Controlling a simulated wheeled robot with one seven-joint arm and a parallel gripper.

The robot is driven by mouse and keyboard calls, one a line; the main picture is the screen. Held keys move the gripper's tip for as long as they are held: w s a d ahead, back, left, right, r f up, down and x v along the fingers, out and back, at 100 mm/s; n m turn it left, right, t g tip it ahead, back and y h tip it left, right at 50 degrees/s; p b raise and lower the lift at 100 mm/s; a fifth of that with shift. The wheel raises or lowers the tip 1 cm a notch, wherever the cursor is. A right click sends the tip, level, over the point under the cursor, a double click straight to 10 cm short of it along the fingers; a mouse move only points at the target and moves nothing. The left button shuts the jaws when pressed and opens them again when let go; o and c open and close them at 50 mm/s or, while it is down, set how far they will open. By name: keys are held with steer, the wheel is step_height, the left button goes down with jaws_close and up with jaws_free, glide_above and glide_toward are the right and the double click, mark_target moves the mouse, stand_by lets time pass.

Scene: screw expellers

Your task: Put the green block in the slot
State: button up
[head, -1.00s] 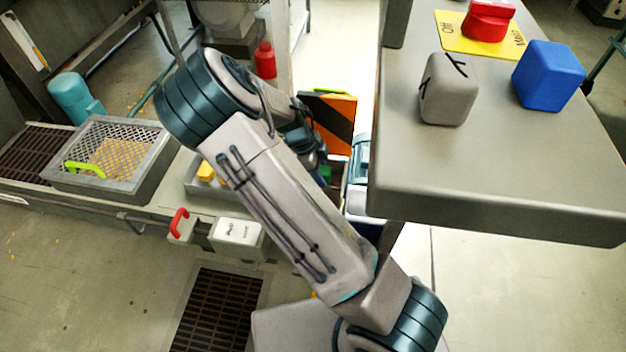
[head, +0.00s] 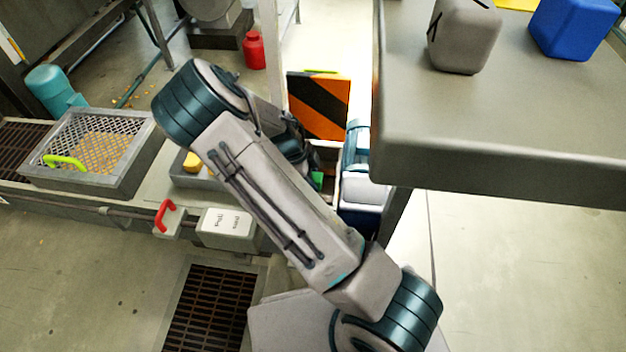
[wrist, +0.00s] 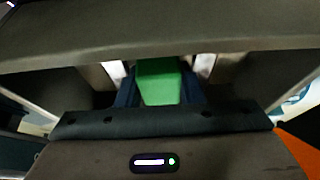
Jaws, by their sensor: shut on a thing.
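The green block (wrist: 158,82) sits between the two dark fingers of my gripper (wrist: 160,92) in the wrist view, and the gripper is shut on it. In the head view only a small green patch of the block (head: 317,179) shows past my arm, and my arm hides most of the gripper. A grey tray (head: 182,180) with a yellow block (head: 193,162) lies partly behind my arm. I cannot tell for sure which opening is the slot.
A grey table (head: 500,125) with a grey cube (head: 465,38) and a blue block (head: 573,25) stands at the right. A striped orange-black board (head: 322,105) stands behind my arm. A blue-and-white cooler (head: 362,188) is beside it. A grey bar (wrist: 160,38) crosses the wrist view.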

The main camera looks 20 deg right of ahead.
steer(key=o, duration=0.7)
steer(key=p+v, duration=0.5)
steer(key=v, duration=0.7)
